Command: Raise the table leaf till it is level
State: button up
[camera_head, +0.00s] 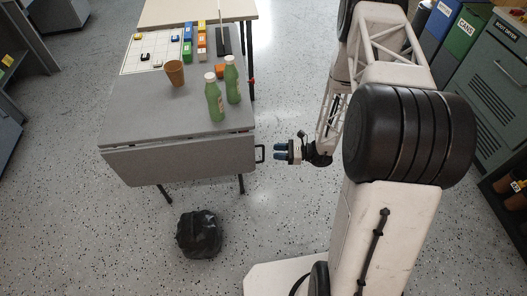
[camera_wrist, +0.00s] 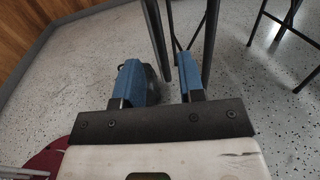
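The grey table (camera_head: 135,105) has a hinged leaf (camera_head: 180,160) along its near edge. The leaf hangs down, folded below the level of the top. Dark bars show beyond and between the fingers there; I cannot tell which is the handle.
Two green bottles (camera_head: 214,98), a brown cup (camera_head: 175,73) and several coloured blocks stand on the table. A black bag (camera_head: 199,234) lies on the floor below the leaf. Table legs (camera_head: 241,184) reach down under it. Bins (camera_head: 467,33) stand at the far right. The floor left of the bag is clear.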

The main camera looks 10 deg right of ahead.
aim_at(263, 160)
jog(key=shift+w+a, duration=0.2)
jog(key=shift+a, duration=0.85)
jog(key=shift+w+a, duration=0.2)
jog(key=shift+a, duration=0.85)
jog(key=shift+w+a, duration=0.2)
jog(key=shift+a, duration=0.85)
grip_shut()
